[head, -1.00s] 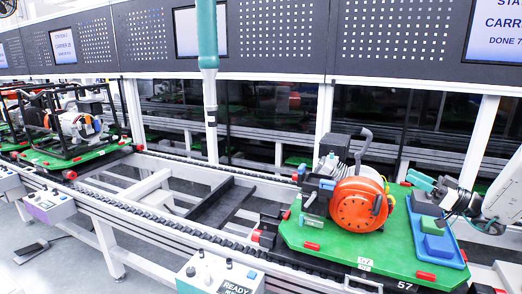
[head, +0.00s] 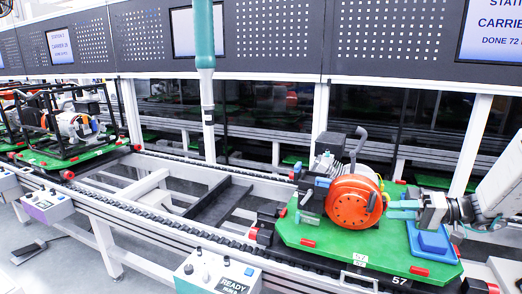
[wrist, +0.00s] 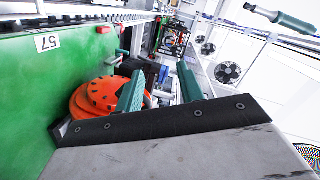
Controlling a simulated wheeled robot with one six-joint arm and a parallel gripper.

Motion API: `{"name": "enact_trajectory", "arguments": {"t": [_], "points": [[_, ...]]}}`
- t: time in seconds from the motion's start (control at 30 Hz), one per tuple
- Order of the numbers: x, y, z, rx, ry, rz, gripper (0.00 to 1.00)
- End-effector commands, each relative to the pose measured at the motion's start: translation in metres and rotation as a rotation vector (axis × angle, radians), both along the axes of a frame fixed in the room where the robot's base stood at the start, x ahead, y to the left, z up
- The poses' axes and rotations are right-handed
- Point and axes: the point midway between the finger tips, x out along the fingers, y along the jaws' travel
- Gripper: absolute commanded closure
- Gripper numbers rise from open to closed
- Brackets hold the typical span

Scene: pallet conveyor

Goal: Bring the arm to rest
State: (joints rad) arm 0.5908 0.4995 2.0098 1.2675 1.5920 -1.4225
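My gripper (head: 402,209) is at the right in the head view, just right of the orange engine unit (head: 353,203). Its teal fingers point left toward the unit. In the wrist view the two fingers (wrist: 158,72) stand apart with nothing held between them. The engine unit, with its orange round cover (wrist: 95,98) beside the left finger, stands on the green carrier plate (head: 330,250) marked 57. A blue tray with a blue block (head: 432,242) is below my gripper. My gripper hides part of the tray. Whether a finger touches the unit cannot be told.
A conveyor frame (head: 160,215) runs left to another carrier (head: 70,152) with a framed machine. A control box (head: 218,273) reading READY stands in front. A teal-topped tool (head: 205,60) hangs above the line. The conveyor stretch between carriers is free of pallets.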

Motion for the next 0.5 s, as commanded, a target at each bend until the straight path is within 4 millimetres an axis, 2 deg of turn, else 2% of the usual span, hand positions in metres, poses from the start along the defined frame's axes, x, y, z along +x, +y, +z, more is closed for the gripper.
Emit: {"name": "enact_trajectory", "arguments": {"t": [0.03,0.1,0.2,0.33,0.5], "points": [[-0.021,0.02,0.006,-0.047,0.129,0.052,0.62],[-0.053,0.042,0.01,-0.134,0.321,0.104,0.62],[-0.097,0.065,0.015,-0.282,0.539,0.136,0.62],[-0.15,0.083,0.021,-0.497,0.734,0.121,0.62],[-0.21,0.091,0.03,-0.776,0.856,0.031,0.62]]}}
